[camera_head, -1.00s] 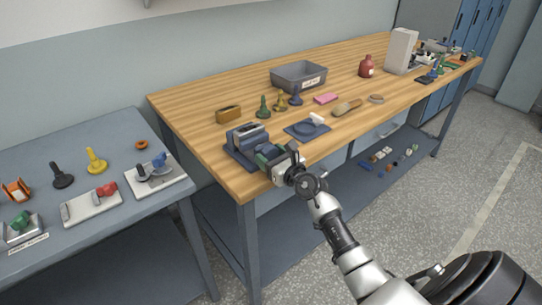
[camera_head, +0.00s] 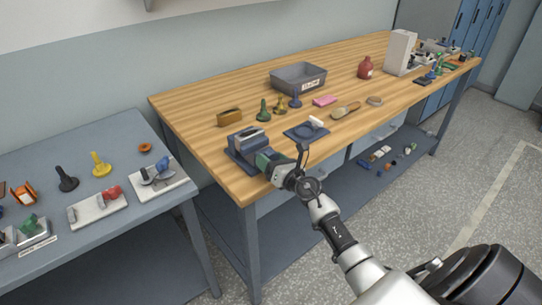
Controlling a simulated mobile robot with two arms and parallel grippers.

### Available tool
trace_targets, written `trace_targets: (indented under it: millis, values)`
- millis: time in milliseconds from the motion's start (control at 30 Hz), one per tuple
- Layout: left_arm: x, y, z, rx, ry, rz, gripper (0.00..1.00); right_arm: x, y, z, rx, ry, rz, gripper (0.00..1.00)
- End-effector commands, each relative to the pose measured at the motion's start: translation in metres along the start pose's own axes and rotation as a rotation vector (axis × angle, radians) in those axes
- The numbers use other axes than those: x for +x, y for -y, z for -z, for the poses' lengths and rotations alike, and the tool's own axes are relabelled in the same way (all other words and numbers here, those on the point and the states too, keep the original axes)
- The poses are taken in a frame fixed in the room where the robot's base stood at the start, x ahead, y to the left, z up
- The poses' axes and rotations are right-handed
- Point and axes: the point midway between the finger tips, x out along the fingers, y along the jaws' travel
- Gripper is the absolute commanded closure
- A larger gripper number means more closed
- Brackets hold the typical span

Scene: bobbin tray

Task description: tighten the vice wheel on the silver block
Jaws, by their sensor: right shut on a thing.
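The blue vice (camera_head: 238,153) stands at the near left corner of the wooden bench. The silver block (camera_head: 249,137) sits upright between its jaws. My right gripper (camera_head: 273,164) is at the vice's front end, facing the bench edge, and is shut on the vice wheel. The wheel is mostly hidden by the gripper; a dark green part shows between the gripper and the vice body. Whether the jaws press on the block is too small to tell. My left gripper is not in view.
On the wooden bench (camera_head: 200,128) are a brown block (camera_head: 229,118), a grey bin (camera_head: 298,79), several pawn-shaped pieces, and a blue plate (camera_head: 300,132) with a white-handled item. A lower grey table (camera_head: 70,155) with clamps and knobs stands at left.

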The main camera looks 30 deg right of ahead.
Motion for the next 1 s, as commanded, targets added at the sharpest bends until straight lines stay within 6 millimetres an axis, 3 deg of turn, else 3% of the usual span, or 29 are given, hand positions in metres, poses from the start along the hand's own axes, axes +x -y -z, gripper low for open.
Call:
trace_targets:
  millis: [400,900,933,1000]
  values:
    - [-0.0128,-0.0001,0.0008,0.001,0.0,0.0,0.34,-0.0002,0.0004,-0.0002,0.19,0.0,0.001,0.63]
    - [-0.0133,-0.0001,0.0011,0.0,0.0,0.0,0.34,-0.0001,0.0006,0.0003,0.214,0.0,0.0,0.62]
    - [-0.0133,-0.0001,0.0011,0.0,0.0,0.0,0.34,-0.0001,0.0006,0.0003,0.214,0.0,0.0,0.37]
    - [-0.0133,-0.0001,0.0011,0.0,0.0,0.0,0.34,-0.0001,0.0005,0.0003,0.213,0.0,0.0,0.26]
